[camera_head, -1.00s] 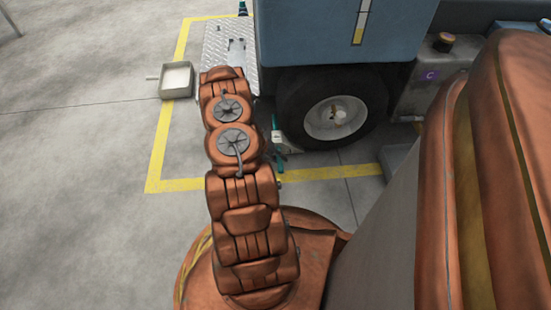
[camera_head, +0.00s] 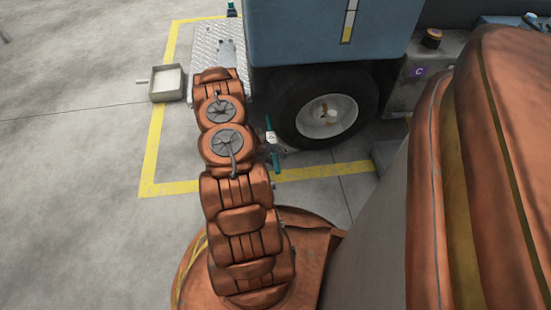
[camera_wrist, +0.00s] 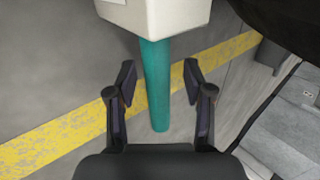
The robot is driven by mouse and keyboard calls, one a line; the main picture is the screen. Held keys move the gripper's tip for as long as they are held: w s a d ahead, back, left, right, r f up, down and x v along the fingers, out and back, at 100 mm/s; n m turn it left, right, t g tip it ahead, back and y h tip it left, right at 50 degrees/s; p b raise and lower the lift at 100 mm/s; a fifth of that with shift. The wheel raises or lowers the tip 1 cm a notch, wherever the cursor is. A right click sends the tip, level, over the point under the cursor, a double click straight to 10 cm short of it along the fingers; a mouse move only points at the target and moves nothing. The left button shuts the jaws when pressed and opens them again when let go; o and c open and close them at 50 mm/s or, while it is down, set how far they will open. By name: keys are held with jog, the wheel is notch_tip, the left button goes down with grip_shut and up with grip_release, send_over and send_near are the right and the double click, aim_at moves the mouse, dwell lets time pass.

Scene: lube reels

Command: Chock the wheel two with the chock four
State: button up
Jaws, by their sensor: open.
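A chock, an off-white block with a teal bar, is by the tyre in the head view (camera_head: 271,138). Its body shows at the top of the wrist view (camera_wrist: 150,14). No number is readable on it. My gripper (camera_wrist: 159,78) is open, with the chock's teal bar (camera_wrist: 157,88) between its fingers. A gap shows on each side of the bar. The wheel (camera_head: 291,117), a black tyre with a pale rim, stands right of the chock; its number does not show. A dark curved shape fills the wrist view's top right corner. My arm hides the gripper in the head view.
The blue vehicle (camera_head: 320,38) rises above the wheel. A yellow floor line (camera_head: 320,172) passes in front. A metal tread plate (camera_head: 216,38) and a grey tray (camera_head: 167,84) are at the back left. Open floor lies left.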

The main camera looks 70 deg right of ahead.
jog(key=v, duration=1.2)
dwell(0.3)
